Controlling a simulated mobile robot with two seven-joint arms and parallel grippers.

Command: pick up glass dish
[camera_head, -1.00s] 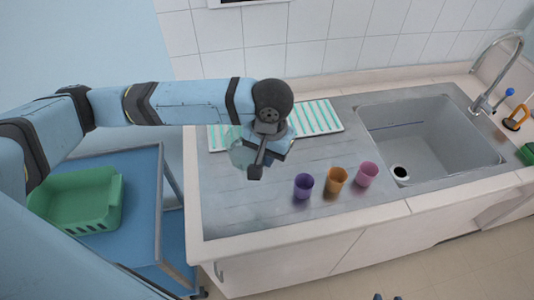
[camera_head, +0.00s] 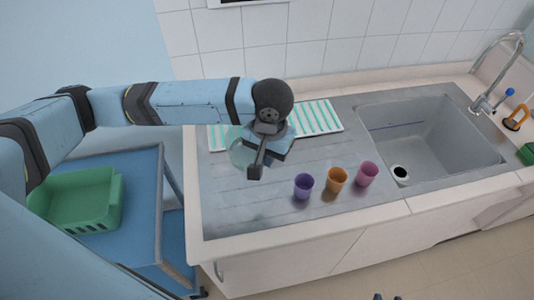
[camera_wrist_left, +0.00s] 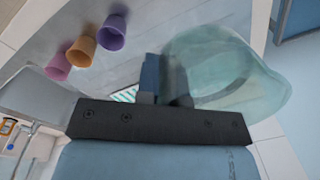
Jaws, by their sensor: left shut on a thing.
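The glass dish (camera_head: 238,153) is a clear, greenish bowl. In the head view it shows beside my left gripper (camera_head: 256,170), above the left part of the steel counter, partly hidden by the gripper. In the left wrist view the dish (camera_wrist_left: 235,75) is large and tilted beside the dark gripper body, with its wall at the finger. My left gripper is shut on the dish. Two small dark tips at the bottom edge of the head view look like my right gripper (camera_head: 386,297); too little shows to tell its state.
Purple (camera_head: 303,186), orange (camera_head: 337,180) and pink (camera_head: 367,174) cups stand right of the gripper. The sink (camera_head: 430,135) is at right. A green basket (camera_head: 85,199) sits on a blue cart (camera_head: 145,215) at left.

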